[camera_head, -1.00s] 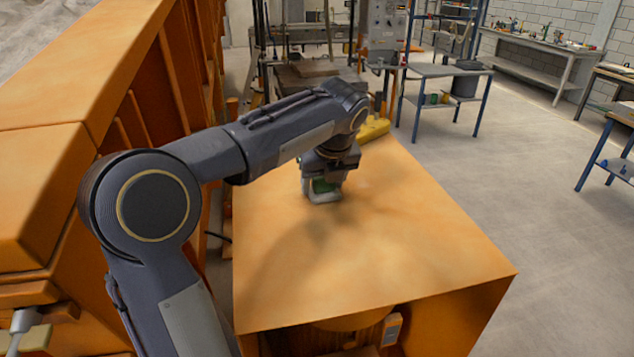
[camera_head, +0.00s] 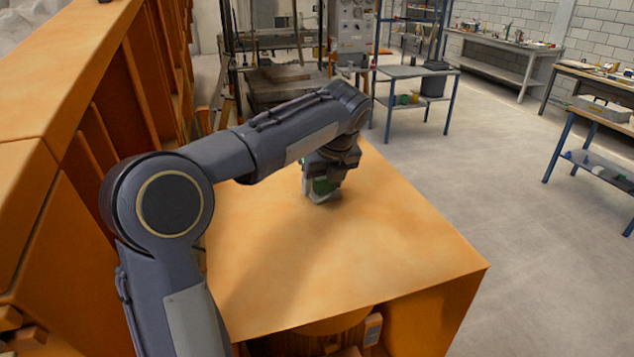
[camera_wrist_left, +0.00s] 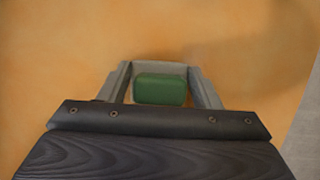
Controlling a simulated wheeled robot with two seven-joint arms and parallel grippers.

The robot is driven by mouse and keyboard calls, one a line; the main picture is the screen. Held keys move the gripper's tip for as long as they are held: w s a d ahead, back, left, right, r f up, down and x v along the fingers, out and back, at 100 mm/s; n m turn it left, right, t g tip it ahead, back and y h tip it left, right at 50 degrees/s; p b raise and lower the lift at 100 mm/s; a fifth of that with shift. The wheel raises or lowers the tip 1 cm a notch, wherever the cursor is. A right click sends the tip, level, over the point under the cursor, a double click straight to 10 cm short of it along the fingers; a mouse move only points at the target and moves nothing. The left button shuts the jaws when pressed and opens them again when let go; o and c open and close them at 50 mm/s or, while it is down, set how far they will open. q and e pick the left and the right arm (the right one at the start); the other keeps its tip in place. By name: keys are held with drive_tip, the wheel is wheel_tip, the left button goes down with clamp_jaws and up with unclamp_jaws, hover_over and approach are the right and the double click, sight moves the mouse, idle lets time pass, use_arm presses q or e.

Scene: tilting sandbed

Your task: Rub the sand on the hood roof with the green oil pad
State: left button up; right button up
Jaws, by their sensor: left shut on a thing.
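The orange hood roof (camera_head: 390,235) is a broad flat top in the middle of the head view, with paler, dusty-looking patches on it. My left gripper (camera_head: 322,190) points down at the far part of the roof. It is shut on the green oil pad (camera_wrist_left: 160,89), which sits between the two grey fingers in the left wrist view. My right gripper is not in view.
Orange ribbed bodywork (camera_head: 75,130) rises along the left of the roof. A blue-legged table (camera_head: 415,73) and a machine stand behind it. Workbenches (camera_head: 520,45) line the back wall. The grey floor (camera_head: 530,200) to the right is clear.

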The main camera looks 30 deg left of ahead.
sight(286, 193)
use_arm(q)
drive_tip(key=shift+w+d, duration=1)
drive_tip(key=shift+w, duration=0.25)
drive_tip(key=shift+w+d, duration=1)
drive_tip(key=shift+w, duration=0.2)
drive_tip(key=shift+w+a+f, duration=0.1)
drive_tip(key=shift+w+a, duration=0.4)
drive_tip(key=shift+a, duration=0.15)
drive_tip(key=shift+s+a, duration=1.1)
drive_tip(key=shift+s, duration=0.2)
drive_tip(key=shift+s+a, duration=0.65)
drive_tip(key=shift+s, duration=0.2)
drive_tip(key=shift+s+a, duration=0.6)
drive_tip(key=shift+s, duration=0.2)
drive_tip(key=shift+s+a, duration=1)
drive_tip(key=shift+s, duration=0.2)
drive_tip(key=shift+s+a, duration=1)
drive_tip(key=shift+s, duration=0.2)
drive_tip(key=shift+r, duration=0.2)
drive_tip(key=shift+r, duration=3)
drive_tip(key=shift+r, duration=0.1)
